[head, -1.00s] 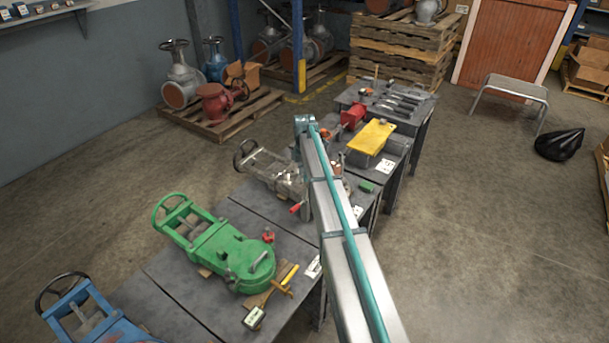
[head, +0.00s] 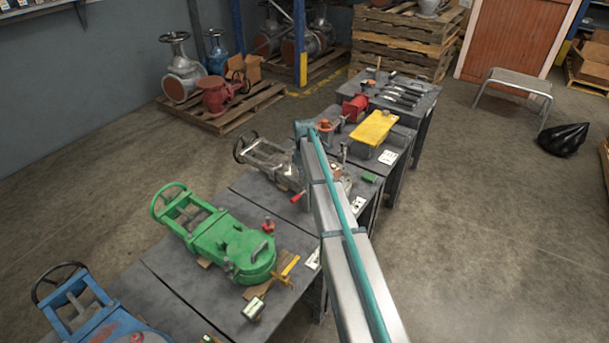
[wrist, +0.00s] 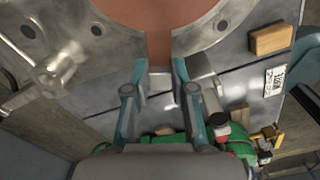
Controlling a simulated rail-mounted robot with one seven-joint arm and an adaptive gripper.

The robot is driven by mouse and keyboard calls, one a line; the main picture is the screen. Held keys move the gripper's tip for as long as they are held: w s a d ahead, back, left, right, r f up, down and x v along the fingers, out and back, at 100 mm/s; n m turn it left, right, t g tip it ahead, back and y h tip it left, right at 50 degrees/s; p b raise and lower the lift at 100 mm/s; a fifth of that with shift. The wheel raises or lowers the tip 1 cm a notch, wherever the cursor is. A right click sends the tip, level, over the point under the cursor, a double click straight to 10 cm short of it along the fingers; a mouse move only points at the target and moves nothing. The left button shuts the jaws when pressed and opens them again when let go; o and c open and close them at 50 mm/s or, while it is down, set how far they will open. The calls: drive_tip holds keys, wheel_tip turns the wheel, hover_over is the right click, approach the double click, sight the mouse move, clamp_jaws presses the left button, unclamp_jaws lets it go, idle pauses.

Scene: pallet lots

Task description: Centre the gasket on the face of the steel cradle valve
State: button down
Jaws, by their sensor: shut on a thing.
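The steel cradle valve (head: 268,158) lies on the bench in the head view, with its right part hidden behind my arm. In the wrist view its grey metal flange (wrist: 120,22), with bolt holes, spans the top. The red-brown gasket (wrist: 158,48) shows there as a broad rounded sheet at the top edge, with a narrow tab running down between my fingers. My gripper (wrist: 160,72) is shut on this tab. The gasket lies over the flange in the picture. Its far side is out of frame, so I cannot tell its centring or whether it touches the face.
A green valve (head: 235,250) and a blue valve (head: 90,315) lie nearer on the bench. A yellow-topped box (head: 374,128) and a red vice (head: 354,108) stand beyond the steel valve. A wooden block (wrist: 271,38) and a white label card (wrist: 273,80) lie beside the flange.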

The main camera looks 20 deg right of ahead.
drive_tip(key=shift+f, duration=0.6)
idle(0.5)
drive_tip(key=c, duration=0.9)
unclamp_jaws()
drive_tip(key=shift+r, duration=0.1)
